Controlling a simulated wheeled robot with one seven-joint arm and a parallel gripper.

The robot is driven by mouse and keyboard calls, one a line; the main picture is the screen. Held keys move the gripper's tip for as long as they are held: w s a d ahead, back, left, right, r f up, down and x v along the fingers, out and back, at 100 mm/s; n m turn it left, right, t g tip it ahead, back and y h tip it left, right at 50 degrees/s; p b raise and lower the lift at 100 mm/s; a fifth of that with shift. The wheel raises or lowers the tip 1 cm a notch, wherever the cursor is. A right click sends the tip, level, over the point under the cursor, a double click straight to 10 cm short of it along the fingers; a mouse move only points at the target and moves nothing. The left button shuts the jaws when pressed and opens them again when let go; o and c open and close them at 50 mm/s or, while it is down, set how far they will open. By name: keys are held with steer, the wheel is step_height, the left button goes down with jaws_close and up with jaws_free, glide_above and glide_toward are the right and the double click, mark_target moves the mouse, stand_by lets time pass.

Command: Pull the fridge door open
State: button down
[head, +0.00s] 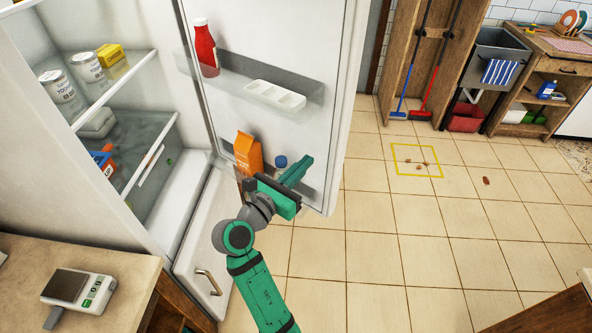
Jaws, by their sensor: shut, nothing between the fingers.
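The fridge door (337,100) stands wide open, swung out to the right, with its inner side and shelves facing me. The fridge body (105,190) is at the left with its interior exposed. My green gripper (298,170) is in front of the door's inner side, near its lower shelf and free edge. Its fingers are shut and empty. I cannot tell whether they touch the door. The door's outer handle is hidden.
The door holds a red bottle (205,48), an egg tray (275,95) and an orange carton (248,154). A counter with a scale (79,289) is at the lower left. A lower drawer (207,245) with a metal handle is below the fridge. Tiled floor (400,235) is mostly clear at right.

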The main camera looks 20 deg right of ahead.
mark_target(328, 140)
steer(key=x, duration=0.9)
steer(key=shift+a, duration=0.15)
steer(key=shift+s, duration=0.1)
